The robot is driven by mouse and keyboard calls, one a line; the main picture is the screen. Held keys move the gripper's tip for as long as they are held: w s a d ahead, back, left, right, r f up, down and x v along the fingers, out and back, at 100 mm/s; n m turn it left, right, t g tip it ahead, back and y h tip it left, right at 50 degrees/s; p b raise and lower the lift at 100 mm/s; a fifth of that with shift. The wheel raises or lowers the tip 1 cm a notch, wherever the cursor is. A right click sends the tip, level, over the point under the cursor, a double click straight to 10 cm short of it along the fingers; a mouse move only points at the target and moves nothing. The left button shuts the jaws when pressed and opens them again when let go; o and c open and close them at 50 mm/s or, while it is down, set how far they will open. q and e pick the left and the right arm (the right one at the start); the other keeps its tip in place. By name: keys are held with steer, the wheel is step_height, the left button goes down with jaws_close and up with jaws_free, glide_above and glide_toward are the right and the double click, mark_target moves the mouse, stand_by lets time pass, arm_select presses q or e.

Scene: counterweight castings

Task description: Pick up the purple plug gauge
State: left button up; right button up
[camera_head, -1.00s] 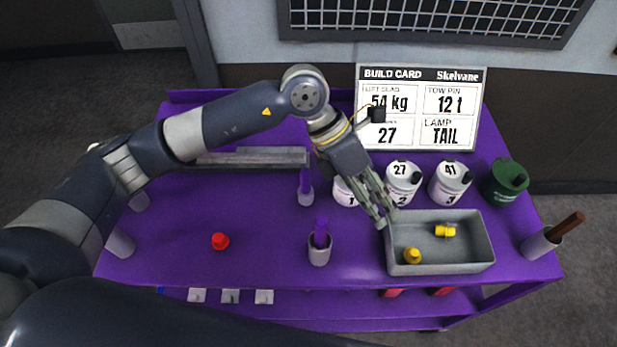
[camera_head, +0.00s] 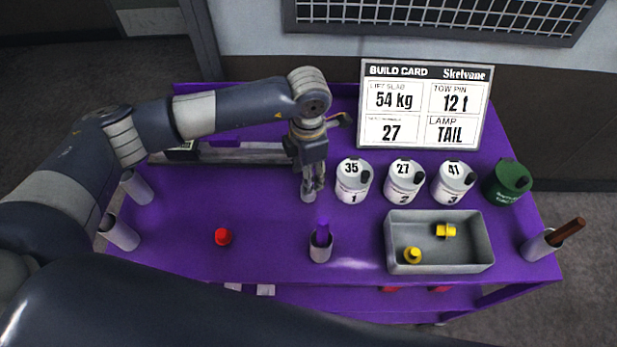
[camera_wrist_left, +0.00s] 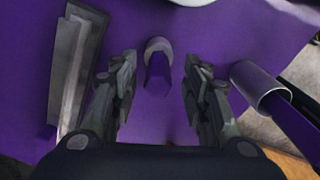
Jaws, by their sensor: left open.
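Two purple plug gauges stand in grey cups on the purple table. In the left wrist view, one purple plug gauge (camera_wrist_left: 157,78) rises from its cup (camera_wrist_left: 158,46) between the fingers, apart from both. In the head view, my left gripper (camera_head: 313,190) is open just above that cup (camera_head: 307,196) and hides its gauge. The other purple plug gauge (camera_head: 322,233) stands in a cup (camera_head: 320,254) nearer the front; its handle (camera_wrist_left: 300,125) is at the right of the left wrist view. My right gripper is not in view.
Several numbered white canisters (camera_head: 353,182) stand right of my gripper. A grey tray (camera_head: 488,243) holds yellow pieces. A red piece (camera_head: 223,237) lies at the left. A grey metal bar (camera_head: 255,153) lies behind, and a build card (camera_head: 420,105) stands at the back.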

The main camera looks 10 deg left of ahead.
arm_select(q)
step_height(320, 180, down, 3)
steer(key=shift+w+f+p, duration=0.1)
steer(key=shift+w+p, duration=0.05)
steer(key=shift+p, duration=0.5)
steer(key=shift+f, duration=0.25)
jaws_close()
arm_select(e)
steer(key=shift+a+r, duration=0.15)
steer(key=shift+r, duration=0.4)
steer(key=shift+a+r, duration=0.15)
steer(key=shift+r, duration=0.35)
arm_select(q)
steer(key=shift+r, duration=0.1)
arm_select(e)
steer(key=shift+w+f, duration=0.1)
arm_select(q)
steer(key=shift+r+b, duration=0.3)
steer(key=shift+r, duration=0.05)
step_height(320, 180, up, 8)
steer(key=b, duration=0.3)
steer(key=shift+r, duration=0.65)
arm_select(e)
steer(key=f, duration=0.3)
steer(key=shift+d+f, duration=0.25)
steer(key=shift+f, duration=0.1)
